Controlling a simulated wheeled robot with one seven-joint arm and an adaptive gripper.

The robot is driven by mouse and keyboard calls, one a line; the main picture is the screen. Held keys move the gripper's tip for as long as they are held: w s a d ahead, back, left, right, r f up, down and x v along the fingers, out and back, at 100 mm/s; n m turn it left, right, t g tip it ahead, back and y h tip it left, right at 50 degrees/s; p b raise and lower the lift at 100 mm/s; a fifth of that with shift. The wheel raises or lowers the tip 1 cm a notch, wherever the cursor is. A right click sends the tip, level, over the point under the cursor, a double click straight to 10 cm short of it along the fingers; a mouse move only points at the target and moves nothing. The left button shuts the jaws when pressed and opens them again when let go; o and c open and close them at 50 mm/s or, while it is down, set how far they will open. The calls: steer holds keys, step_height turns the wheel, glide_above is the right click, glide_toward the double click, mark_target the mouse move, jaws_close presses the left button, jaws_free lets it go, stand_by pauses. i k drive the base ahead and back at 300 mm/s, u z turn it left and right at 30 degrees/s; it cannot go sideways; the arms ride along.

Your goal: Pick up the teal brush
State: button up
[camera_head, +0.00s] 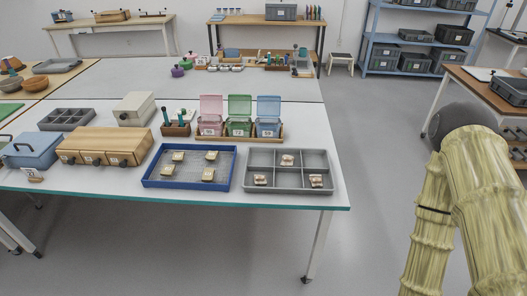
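A brown wooden holder (177,130) stands on the near white table, left of the pink, green and blue boxes. Slim upright teal or green handles (166,116) rise from it, one at its left and one near its middle. One may be the teal brush, but they are too small for me to tell a brush from another tool. A pale and red item sits beside them. The yellow-green, bamboo-patterned arm parts at the right edge appear to be mine. My gripper is not in view.
A blue tray (147,181) and a grey divided tray (283,189) with small sherds lie along the near table (335,200) edge. A wooden drawer box (105,144) and a cream box (134,106) stand left of the holder. Floor right of the table is clear.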

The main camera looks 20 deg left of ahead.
mark_target(166, 117)
steer(key=z, duration=0.85)
steer(key=i, duration=0.85)
steer(key=u, duration=1.65)
